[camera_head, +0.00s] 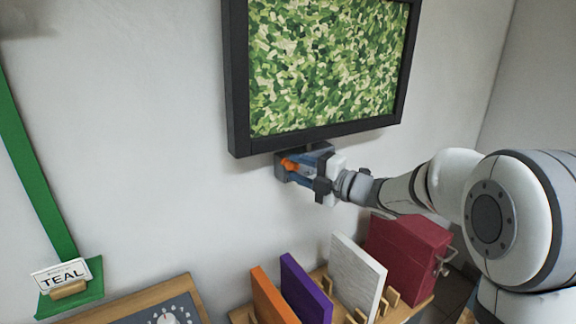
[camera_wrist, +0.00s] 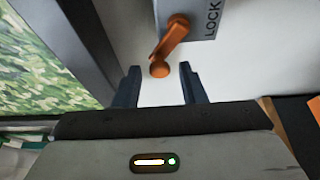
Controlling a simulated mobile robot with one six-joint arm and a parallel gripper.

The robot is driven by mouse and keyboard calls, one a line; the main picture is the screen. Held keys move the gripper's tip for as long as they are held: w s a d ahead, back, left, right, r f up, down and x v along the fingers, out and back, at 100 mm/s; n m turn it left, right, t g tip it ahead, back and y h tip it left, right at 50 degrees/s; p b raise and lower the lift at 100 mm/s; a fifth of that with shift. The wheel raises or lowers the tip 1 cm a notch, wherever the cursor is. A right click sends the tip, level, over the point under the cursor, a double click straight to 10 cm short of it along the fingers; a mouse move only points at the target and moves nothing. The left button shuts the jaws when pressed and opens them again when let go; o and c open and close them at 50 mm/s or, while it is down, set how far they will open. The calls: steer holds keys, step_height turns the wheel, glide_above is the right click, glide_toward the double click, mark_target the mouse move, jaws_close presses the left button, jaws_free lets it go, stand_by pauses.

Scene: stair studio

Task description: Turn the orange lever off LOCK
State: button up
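The orange lever (camera_wrist: 168,45) is in the upper middle of the wrist view. It hangs from a pivot on a grey lock plate (camera_wrist: 212,14) marked LOCK and ends in a round knob. In the head view the lever (camera_head: 289,164) shows below the framed panel, partly behind my gripper. My gripper (camera_wrist: 158,82) is open, one dark finger on each side of the knob. I cannot tell whether a finger touches the lever. In the head view my gripper (camera_head: 302,171) is at the lock plate. Part of the plate's lettering may be out of view.
A dark-framed panel (camera_head: 238,85) with a green leafy pattern is just above the lever. Below stand an orange board (camera_head: 272,297), a purple board (camera_head: 306,288), a white board (camera_head: 357,272) and a red box (camera_head: 408,250). A TEAL sign (camera_head: 61,274) is at the left. The wall between is bare.

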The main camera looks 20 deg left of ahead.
mark_target(292, 166)
steer(key=shift+x, duration=1.4)
steer(key=shift+c, duration=0.5)
steer(key=c, duration=0.6)
steer(key=shift+a, duration=0.25)
steer(key=shift+c, duration=0.5)
steer(key=shift+d, duration=0.15)
